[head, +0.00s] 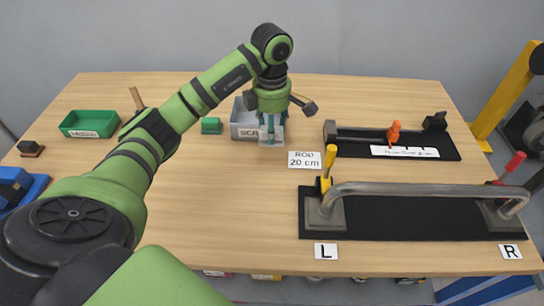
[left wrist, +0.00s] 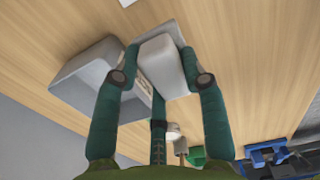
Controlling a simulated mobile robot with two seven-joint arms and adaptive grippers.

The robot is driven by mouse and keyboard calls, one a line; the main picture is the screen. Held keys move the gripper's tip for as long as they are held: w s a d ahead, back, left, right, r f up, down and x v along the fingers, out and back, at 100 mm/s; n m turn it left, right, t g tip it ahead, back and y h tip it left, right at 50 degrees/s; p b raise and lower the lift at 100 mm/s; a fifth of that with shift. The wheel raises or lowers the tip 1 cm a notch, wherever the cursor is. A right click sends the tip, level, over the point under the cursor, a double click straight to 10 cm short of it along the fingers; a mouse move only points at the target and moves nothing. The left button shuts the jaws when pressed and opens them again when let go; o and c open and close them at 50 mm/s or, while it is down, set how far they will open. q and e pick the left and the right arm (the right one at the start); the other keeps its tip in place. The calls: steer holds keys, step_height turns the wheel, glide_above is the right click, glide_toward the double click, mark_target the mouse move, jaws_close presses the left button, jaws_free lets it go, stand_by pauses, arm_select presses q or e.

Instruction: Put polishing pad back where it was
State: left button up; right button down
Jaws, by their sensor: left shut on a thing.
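My left gripper (head: 271,130) is shut on a pale grey-white block, which looks to be the polishing pad (head: 272,139). In the left wrist view the block (left wrist: 163,66) sits between the fingers (left wrist: 162,78), right beside the grey scrap bin (left wrist: 85,82). In the head view the grey scrap bin (head: 243,131) is just left of the block and partly hidden by the gripper. I cannot tell whether the block touches the table. My right gripper is not in view.
A green tray (head: 90,124) is at the far left. A "ROD 20 cm" card (head: 304,160) lies close at the right. A black fixture with a bent metal rod (head: 420,189) fills the front right. The table's middle front is clear.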

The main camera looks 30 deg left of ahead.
mark_target(272, 160)
arm_select(q)
step_height(272, 160, down, 8)
steer(key=shift+f+p, duration=0.15)
steer(key=shift+p, duration=0.95)
steer(key=shift+f, duration=0.1)
steer(key=o, duration=0.6)
steer(key=shift+f+b, duration=0.1)
steer(key=shift+b, duration=0.2)
steer(key=o, duration=0.4)
